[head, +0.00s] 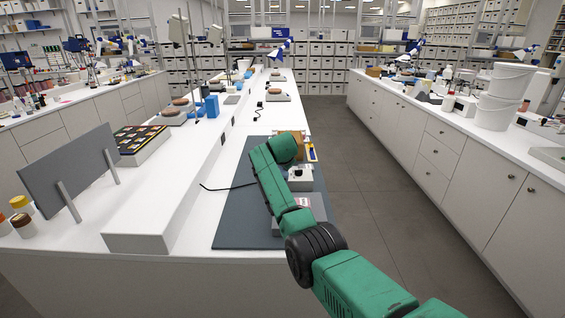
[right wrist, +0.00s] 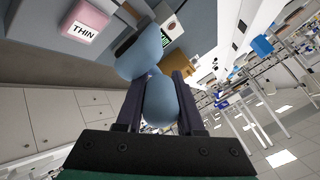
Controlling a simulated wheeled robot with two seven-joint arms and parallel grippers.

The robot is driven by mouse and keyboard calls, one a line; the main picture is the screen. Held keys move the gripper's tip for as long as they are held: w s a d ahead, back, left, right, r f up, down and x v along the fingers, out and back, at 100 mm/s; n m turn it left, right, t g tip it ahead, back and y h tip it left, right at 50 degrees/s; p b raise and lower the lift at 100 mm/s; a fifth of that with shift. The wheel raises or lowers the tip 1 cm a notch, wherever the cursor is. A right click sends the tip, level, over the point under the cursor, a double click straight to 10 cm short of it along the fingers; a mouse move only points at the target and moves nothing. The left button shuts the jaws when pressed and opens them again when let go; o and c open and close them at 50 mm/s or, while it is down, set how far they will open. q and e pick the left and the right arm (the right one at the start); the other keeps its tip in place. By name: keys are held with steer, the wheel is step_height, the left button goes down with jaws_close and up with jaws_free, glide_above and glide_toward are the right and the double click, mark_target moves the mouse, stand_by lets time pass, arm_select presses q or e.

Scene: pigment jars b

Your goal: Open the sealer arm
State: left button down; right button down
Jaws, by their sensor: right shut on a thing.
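In the right wrist view my right gripper (right wrist: 156,92) is shut on a smooth blue-grey rounded piece (right wrist: 159,104), one finger on each side. A second blue-grey rounded part (right wrist: 141,54) shows just beyond it; how the two join is unclear. I cannot tell for certain that this is the sealer arm. In the head view my green right arm reaches over the dark mat (head: 232,222), and the gripper is hidden behind it. A small pale device (head: 300,181) with a dark part on top stands on the mat beside my arm. My left gripper is not in view.
A pink block labelled THIN (right wrist: 85,22) is near the gripper in the right wrist view. A brown and yellow holder (head: 309,150) stands at the mat's far end. A raised white ledge (head: 185,185) runs along the left; the floor aisle (head: 365,175) is open on the right.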

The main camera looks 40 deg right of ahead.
steer(key=shift+w+r, duration=0.1)
steer(key=shift+r, duration=0.05)
steer(key=c, duration=0.5)
jaws_free()
steer(key=shift+w, duration=0.2)
steer(key=shift+f, duration=0.2)
steer(key=b+v, duration=0.5)
steer(key=v, duration=0.9)
steer(key=shift+s+a+r, duration=0.1)
steer(key=shift+r, duration=0.25)
